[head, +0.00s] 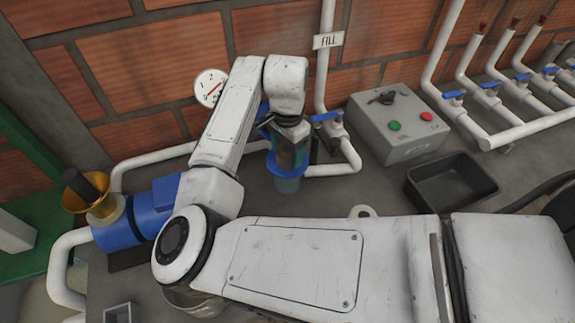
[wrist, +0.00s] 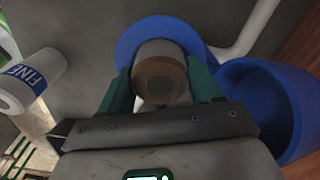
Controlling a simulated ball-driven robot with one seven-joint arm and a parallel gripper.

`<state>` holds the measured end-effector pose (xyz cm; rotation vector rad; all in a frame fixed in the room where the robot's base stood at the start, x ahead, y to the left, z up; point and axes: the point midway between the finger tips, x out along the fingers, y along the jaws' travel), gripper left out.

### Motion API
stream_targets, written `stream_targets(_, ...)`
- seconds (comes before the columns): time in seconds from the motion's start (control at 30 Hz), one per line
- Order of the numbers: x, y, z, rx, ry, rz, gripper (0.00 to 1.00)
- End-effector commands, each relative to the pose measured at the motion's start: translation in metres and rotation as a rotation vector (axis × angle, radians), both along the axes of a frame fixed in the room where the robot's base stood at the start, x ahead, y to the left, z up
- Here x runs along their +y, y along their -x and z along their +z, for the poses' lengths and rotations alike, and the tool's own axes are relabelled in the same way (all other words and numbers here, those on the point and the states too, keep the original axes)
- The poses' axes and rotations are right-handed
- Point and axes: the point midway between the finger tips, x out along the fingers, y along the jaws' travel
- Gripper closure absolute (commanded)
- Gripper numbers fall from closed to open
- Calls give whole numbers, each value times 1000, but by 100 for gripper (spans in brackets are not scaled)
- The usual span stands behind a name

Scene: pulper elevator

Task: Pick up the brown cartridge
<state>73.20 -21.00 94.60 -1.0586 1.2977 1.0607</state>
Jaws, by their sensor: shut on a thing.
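In the wrist view, the cartridge (wrist: 161,78) is a short cylinder with a brown end face and a paler grey-brown side. My gripper (wrist: 160,95) has its two green fingers closed on either side of it. A blue ring-shaped flange (wrist: 128,45) lies behind the cartridge; I cannot tell whether they touch. In the head view, my gripper (head: 289,152) points down at a blue flanged holder (head: 289,184) on the bench. The cartridge is hard to make out there between the fingers.
A large blue rounded part (wrist: 250,95) is close on the gripper's right in the wrist view. A white cylinder labelled "FINE" (wrist: 30,82) is at left. A grey control box (head: 398,125), black tray (head: 450,187) and white pipe (head: 340,169) lie right of the holder.

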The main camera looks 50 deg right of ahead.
Motion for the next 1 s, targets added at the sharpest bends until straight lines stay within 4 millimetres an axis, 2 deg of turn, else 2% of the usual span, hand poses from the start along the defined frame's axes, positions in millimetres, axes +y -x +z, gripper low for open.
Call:
stream_targets(0.03,0,0,0,0,0,0,70)
stream_targets(0.23,0,0,0,0,0,0,89)
stream_targets(0.63,0,0,7,-1,1,0,90)
stream_targets(0.77,-1,0,19,-1,2,-1,90)
stream_targets(1.0,-1,-1,59,-4,3,-2,90)
